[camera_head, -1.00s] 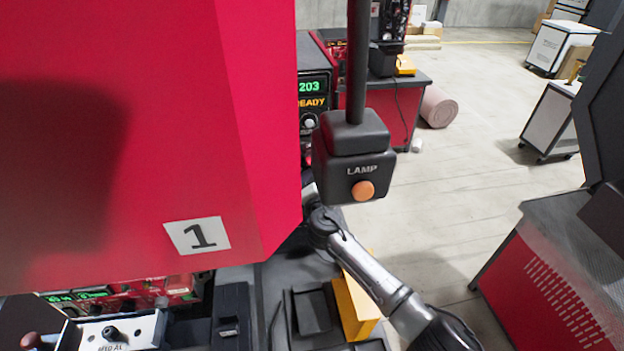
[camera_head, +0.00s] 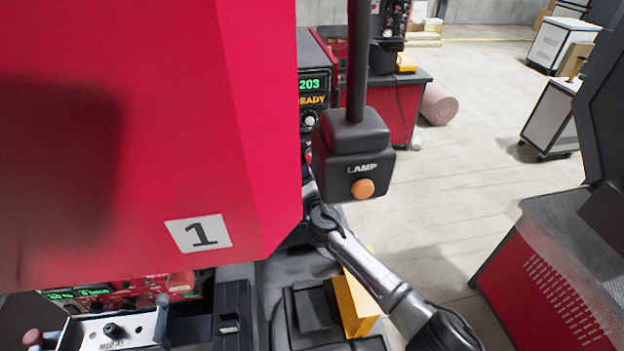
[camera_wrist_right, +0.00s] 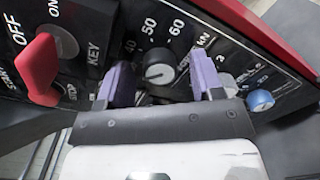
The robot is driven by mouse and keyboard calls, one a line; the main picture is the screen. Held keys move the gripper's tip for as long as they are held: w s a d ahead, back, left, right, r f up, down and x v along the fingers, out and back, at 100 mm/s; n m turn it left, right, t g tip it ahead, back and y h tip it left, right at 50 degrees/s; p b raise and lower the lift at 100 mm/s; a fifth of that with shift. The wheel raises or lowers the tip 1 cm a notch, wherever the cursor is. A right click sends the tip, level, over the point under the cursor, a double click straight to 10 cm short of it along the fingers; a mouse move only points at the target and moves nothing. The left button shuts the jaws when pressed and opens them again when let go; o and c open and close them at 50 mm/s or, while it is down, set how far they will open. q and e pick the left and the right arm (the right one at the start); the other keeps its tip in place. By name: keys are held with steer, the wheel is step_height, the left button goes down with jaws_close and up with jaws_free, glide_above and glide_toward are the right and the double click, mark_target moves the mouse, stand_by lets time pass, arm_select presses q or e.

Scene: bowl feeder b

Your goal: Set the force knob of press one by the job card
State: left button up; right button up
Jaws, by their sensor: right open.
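Press one's red housing (camera_head: 150,130), marked 1, fills the left of the head view. In the right wrist view, a dark round knob (camera_wrist_right: 159,66) with a light pointer mark sits on a black panel scaled 40, 50, 60 with kN lettering. Its exact setting is too small to read surely. My right gripper (camera_wrist_right: 165,82) is open, its purple pads on either side of the knob with a visible gap at each side. In the head view the housing hides this gripper. My left gripper is not in view. I cannot make out a job card.
A red switch handle (camera_wrist_right: 38,65) sits left of the knob and a blue knob (camera_wrist_right: 260,100) right of it. A hanging LAMP box (camera_head: 353,155) is in front of the head camera. A display (camera_head: 312,86) reads 203. A yellow block (camera_head: 356,302) stands by my right arm.

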steer(key=s+d+p, duration=0.1)
steer(key=s+d, duration=0.1)
steer(key=s, duration=1.1)
steer(key=shift+s+d+r, duration=0.15)
steer(key=shift+s, duration=0.15)
stand_by(0.5)
